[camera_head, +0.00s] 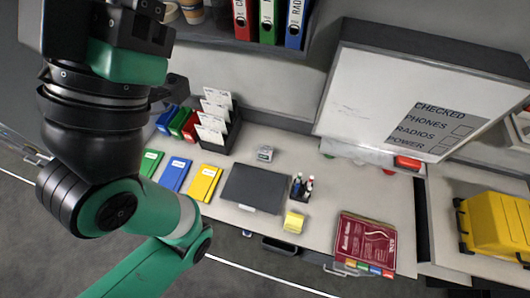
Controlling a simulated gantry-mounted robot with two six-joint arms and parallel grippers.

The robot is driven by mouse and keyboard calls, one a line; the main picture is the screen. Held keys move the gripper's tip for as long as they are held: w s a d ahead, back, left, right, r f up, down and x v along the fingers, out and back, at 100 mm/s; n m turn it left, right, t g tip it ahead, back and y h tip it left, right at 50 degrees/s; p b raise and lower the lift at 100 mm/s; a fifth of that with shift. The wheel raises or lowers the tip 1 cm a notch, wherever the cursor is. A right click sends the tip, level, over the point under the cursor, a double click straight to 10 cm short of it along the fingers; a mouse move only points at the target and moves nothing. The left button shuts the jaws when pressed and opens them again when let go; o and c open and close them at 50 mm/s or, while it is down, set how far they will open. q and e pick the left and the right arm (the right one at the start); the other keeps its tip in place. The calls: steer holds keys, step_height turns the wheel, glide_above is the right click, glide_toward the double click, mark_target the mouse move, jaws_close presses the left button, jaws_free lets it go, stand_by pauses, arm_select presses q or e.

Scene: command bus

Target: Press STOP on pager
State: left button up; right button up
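A small grey device (265,153) lies on the desk behind the dark pad. A small yellow block (294,222) lies at the desk's front, right of the pad. I cannot tell which of these, if either, is the pager, and no STOP label is readable. My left arm, green and black, rises large and close at the left of the head view. Its gripper fingers cannot be made out, and it hides the left part of the scene. My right arm and gripper are not in view.
The desk (320,227) holds a dark pad (254,188), coloured booklets (205,183), a card rack (218,125), a pen holder (302,188) and a red book (363,243). A whiteboard (370,85) stands behind; a yellow case (495,225) sits right.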

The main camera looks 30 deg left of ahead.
arm_select(q)
jaws_close()
stand_by(1.8)
